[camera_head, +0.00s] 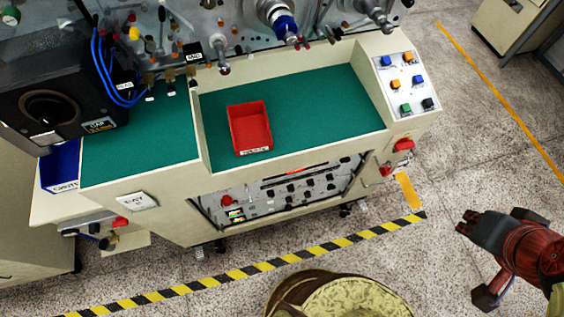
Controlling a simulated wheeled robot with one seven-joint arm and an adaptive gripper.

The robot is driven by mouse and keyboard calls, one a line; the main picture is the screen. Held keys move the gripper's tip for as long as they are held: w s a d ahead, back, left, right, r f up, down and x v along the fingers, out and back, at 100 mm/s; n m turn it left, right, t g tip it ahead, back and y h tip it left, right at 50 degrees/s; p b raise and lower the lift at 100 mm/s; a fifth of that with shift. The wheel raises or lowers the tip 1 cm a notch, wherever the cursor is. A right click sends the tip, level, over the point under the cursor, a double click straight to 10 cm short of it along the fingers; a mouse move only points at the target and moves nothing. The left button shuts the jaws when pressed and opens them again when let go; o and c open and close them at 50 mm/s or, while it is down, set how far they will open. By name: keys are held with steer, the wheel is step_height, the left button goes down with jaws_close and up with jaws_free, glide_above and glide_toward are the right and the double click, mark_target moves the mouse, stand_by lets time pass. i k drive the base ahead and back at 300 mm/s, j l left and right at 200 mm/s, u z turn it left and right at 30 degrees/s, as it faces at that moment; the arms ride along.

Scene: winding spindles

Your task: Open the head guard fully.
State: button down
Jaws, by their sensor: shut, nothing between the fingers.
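I cannot clearly make out the head guard, and its state cannot be told. The machine's grey head panel (175,22) is cut off by the top edge of the view. It carries spindles and fittings, among them a blue-collared spindle (286,25). My gripper (468,222) is at the lower right, over the floor, pointing left toward the machine. Its dark fingers look closed together, with nothing seen in them. It is apart from the machine, to the right of its lower front corner.
A red bin (250,128) sits on the green work surface (330,108). A button panel (405,82) and a red knob (404,145) are at the machine's right end. A black box (45,105) stands at left. Yellow-black tape (255,269) marks the floor. The right floor is open.

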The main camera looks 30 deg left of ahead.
mark_target(93, 21)
steer(key=k+u, duration=0.1)
steer(key=u, duration=1.6)
steer(key=k+l, duration=0.05)
